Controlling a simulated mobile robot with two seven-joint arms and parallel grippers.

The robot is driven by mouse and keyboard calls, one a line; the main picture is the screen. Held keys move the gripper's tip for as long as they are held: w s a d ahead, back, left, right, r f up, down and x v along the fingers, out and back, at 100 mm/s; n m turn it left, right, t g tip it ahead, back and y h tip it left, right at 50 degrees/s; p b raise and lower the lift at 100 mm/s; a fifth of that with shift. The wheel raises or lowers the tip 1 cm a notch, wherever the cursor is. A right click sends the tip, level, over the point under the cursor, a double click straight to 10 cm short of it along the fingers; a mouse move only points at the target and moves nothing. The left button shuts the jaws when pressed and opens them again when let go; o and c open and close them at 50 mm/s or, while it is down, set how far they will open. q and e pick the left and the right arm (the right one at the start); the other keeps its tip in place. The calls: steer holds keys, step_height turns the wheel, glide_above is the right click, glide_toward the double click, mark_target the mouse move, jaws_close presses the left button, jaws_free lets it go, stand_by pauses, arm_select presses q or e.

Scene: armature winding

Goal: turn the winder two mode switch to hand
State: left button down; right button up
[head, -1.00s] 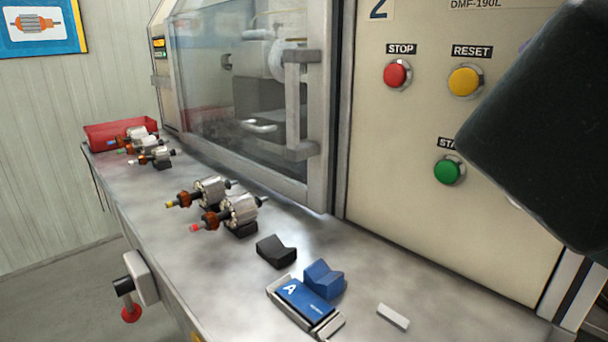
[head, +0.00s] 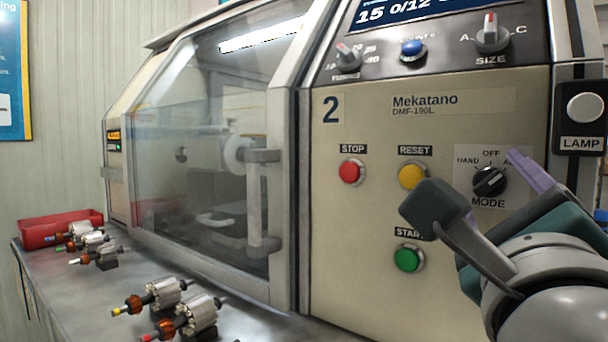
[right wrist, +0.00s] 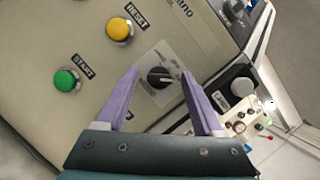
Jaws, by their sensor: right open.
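The winder two mode switch (head: 489,181) is a black knob on a pale plate, above the word MODE on the beige panel marked 2. HAND is printed at its left and OFF above it; the label at its right is hidden by a finger. Its pointer seems to lean right, but is too small to be sure. My right gripper (head: 490,187) is open in front of the switch. In the right wrist view, its purple fingers (right wrist: 160,74) stand on either side of the knob (right wrist: 159,77); contact cannot be told. My left gripper is out of view.
Left of the switch are the red STOP (head: 351,172), yellow RESET (head: 413,175) and green START (head: 408,258) buttons. A LAMP box (head: 582,108) stands close at right. SIZE (head: 491,37) and other controls are above. Armatures (head: 189,314) lie on the bench at lower left.

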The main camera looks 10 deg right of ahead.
jaws_close()
stand_by(0.6)
